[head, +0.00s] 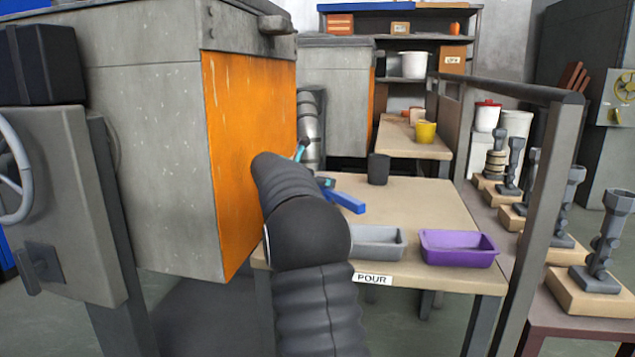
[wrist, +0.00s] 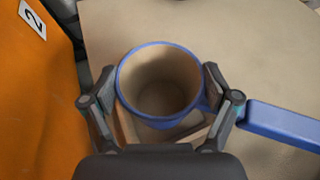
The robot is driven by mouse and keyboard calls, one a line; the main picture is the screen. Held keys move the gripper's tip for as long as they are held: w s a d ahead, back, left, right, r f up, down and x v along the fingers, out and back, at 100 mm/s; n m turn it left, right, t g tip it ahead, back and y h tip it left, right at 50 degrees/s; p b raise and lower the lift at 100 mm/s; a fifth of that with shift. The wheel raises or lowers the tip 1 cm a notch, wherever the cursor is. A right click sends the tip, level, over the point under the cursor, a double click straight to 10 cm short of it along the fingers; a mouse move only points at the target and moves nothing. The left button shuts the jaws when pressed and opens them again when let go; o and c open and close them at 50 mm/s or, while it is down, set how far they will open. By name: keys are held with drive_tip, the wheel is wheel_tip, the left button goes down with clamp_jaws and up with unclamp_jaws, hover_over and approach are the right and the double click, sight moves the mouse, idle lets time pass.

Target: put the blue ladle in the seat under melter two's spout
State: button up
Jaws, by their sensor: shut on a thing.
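The blue ladle (wrist: 280,124) fills the middle of the wrist view, its round cup upright and its interior looking empty. Its handle reaches right, and also shows in the head view (head: 346,202) beyond my arm. My gripper (wrist: 160,76) is shut on the cup, one finger on each side. A wooden frame (wrist: 190,134), apparently the seat, shows partly under the cup; I cannot tell whether the cup touches it. Melter two's orange face (wrist: 35,110), with a "2" label (wrist: 32,18), is at the left; it is probably the near orange melter (head: 250,150) in the head view. Its spout is hidden.
A grey tray (head: 375,241) and a purple tray (head: 458,249) sit at the front of the table (head: 440,205), by a POUR label. A dark cup (head: 378,169) stands farther back. A rail post (head: 535,215) rises at the right. The table's right side is clear.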

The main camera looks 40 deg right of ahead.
drive_tip(key=o, duration=1.6)
drive_tip(key=shift+f, duration=0.1)
drive_tip(key=v, duration=0.6)
drive_tip(key=shift+a+r, duration=0.3)
drive_tip(key=shift+s+a+r, duration=0.15)
drive_tip(key=shift+s+a, duration=0.05)
drive_tip(key=shift+a, duration=0.15)
